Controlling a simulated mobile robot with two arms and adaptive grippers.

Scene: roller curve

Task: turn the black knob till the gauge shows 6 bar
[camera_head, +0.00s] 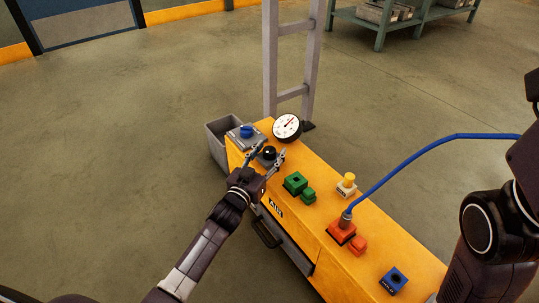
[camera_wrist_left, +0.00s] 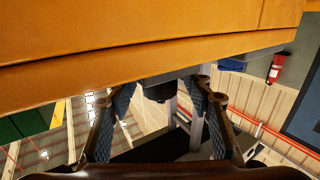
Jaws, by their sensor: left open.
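The black knob (camera_head: 269,152) sits on a grey base at the far left end of the orange console (camera_head: 323,213). My left gripper (camera_head: 267,157) is open, with one finger on each side of the knob; whether the fingers touch it cannot be told. In the left wrist view the dark knob (camera_wrist_left: 159,91) shows between the two spread fingers (camera_wrist_left: 160,102). The round white gauge (camera_head: 287,126) stands just behind the knob. Its needle points to the upper right, but its numbers are too small to read. My right gripper is out of view; only part of that arm shows at the right.
A blue knob (camera_head: 246,131) on a grey plate is close to the left gripper. Green blocks (camera_head: 295,183), a yellow button (camera_head: 348,179), an orange-red socket (camera_head: 341,231) with a blue hose (camera_head: 400,157) and a blue socket (camera_head: 394,279) line the console. A grey post frame (camera_head: 270,60) stands behind.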

